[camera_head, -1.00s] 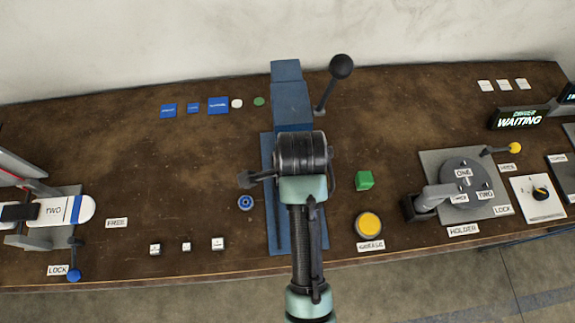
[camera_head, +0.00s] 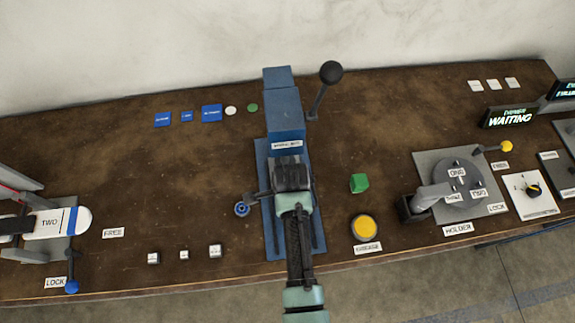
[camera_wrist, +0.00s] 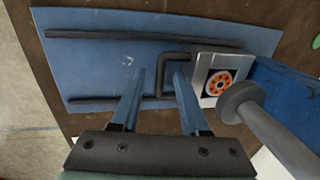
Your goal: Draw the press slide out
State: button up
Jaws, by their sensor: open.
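The blue press (camera_head: 286,112) stands at the middle of the bench, with a lever ending in a black ball (camera_head: 331,72). Its blue base plate (camera_wrist: 110,70) carries two dark rails. The press slide (camera_wrist: 203,66) is a pale metal block at the press body end of the rails, bearing an orange and black ring part (camera_wrist: 217,83). A dark C-shaped handle (camera_wrist: 161,78) sticks out from it. My gripper (camera_wrist: 160,78) is open, and the handle's bar shows between its fingertips; contact cannot be told. In the head view my gripper (camera_head: 291,172) hides the slide.
A blue ring (camera_head: 242,209) lies left of the base plate. A green cube (camera_head: 359,183) and a yellow button (camera_head: 364,227) are on its right. The holder fixture (camera_head: 455,190) stands further right.

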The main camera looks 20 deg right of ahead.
grip_shut()
dwell(1.4)
